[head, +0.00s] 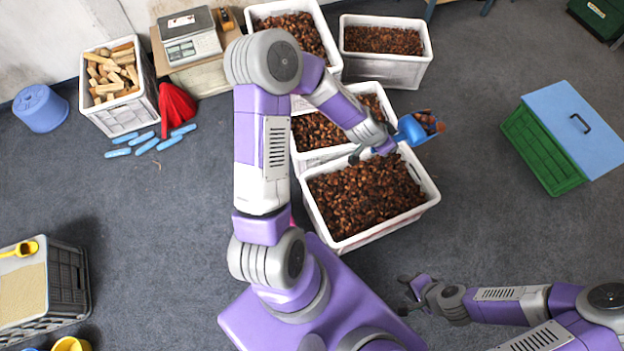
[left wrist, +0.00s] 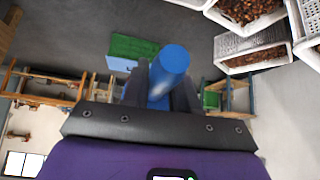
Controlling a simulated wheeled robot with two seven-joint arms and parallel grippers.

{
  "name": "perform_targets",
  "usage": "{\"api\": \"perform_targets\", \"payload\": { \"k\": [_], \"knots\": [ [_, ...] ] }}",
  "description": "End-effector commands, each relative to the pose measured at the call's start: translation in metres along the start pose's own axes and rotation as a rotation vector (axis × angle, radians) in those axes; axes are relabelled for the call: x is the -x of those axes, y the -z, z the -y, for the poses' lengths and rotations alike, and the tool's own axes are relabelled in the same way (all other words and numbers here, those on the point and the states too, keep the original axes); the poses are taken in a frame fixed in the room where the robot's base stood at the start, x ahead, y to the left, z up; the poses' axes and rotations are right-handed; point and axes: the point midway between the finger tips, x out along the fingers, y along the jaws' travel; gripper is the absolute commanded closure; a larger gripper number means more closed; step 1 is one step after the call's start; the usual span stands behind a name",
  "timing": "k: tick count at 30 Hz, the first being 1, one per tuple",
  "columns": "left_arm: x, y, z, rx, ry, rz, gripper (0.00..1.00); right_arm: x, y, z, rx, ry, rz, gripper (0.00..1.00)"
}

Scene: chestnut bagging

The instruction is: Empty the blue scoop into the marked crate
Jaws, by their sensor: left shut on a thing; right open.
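The blue scoop (head: 410,131) holds some brown chestnuts (head: 431,123). My left gripper (head: 390,139) is shut on the scoop's blue handle, which also shows between the fingers in the left wrist view (left wrist: 170,66). The scoop is in the air, near the right side of the white crates. Two white crates of chestnuts lie under and beside my left arm: a near crate (head: 385,231) and a middle crate (head: 318,159), partly hidden by the arm. I cannot make out which crate is marked. My right gripper (head: 412,294) is open and empty, low in the head view.
Two more chestnut crates stand behind, a left one (head: 333,58) and a right one (head: 395,71). A green box (head: 532,150) with a blue lid (head: 572,118) stands at right. A wood crate (head: 138,117), scale (head: 187,38) and blue bucket (head: 40,108) are at left. Floor between scoop and green box is clear.

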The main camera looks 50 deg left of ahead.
Motion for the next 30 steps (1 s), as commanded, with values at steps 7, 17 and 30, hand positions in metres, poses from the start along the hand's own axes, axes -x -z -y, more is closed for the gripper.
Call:
{"api": "perform_targets", "payload": {
  "k": [7,17,30],
  "knots": [
    [-0.094,-0.066,0.05,-0.145,-0.114,0.006,1.0,-0.05,0.002,-0.019,0.0,0.0,0.0,0.57],
    [-0.209,-0.204,0.119,-0.42,-0.306,0.019,1.0,-0.117,0.005,-0.044,0.0,0.0,0.0,0.57],
    [-0.29,-0.392,0.157,-0.709,-0.512,0.023,1.0,-0.184,0.008,-0.069,0.0,0.0,0.0,0.57]
  ]
}}
